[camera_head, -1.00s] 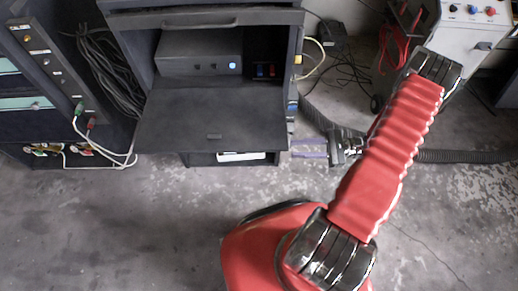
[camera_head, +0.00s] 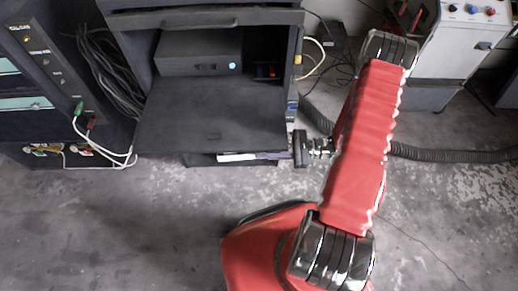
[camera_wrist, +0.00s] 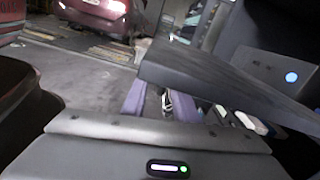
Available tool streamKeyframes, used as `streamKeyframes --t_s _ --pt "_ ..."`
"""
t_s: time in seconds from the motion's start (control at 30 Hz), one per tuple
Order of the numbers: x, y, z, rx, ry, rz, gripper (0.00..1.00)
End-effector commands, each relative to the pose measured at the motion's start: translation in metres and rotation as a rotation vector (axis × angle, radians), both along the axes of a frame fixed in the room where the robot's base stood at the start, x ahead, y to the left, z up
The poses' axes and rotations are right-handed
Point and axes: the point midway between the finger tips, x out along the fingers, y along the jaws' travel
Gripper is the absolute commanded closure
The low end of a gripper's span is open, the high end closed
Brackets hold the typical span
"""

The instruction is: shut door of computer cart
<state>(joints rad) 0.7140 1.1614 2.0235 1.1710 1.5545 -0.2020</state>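The computer cart (camera_head: 225,20) stands at the back left of centre in the head view. Its dark door (camera_head: 210,115) is folded down, lying nearly flat and open toward me. The door's edge shows close up in the wrist view (camera_wrist: 210,78). My gripper (camera_wrist: 160,104) is at the door's right side, its two purple fingers apart with a gap between them and nothing held. The fingers appear to be below the door panel. In the head view the door mostly hides them; the black gripper body shows beside its right edge. I cannot tell whether they touch the door.
A black computer box (camera_head: 200,52) with a blue light sits inside the cart. A rack with cables (camera_head: 40,70) stands left. A grey cabinet (camera_head: 455,45) is at the back right, and a black hose (camera_head: 450,155) crosses the floor.

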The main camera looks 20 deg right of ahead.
Motion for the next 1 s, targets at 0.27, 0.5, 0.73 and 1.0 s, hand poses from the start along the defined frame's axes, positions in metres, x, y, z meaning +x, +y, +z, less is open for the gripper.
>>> streamKeyframes --t_s 0.27,0.5,0.73,1.0 --pt "0.005 0.016 0.000 -0.001 0.001 0.000 0.73" --pt "0.005 0.017 0.000 -0.001 0.000 0.000 0.73" --pt "0.005 0.017 0.000 -0.001 0.000 0.000 0.88" --pt "0.005 0.017 0.000 -0.001 0.000 0.000 1.00"
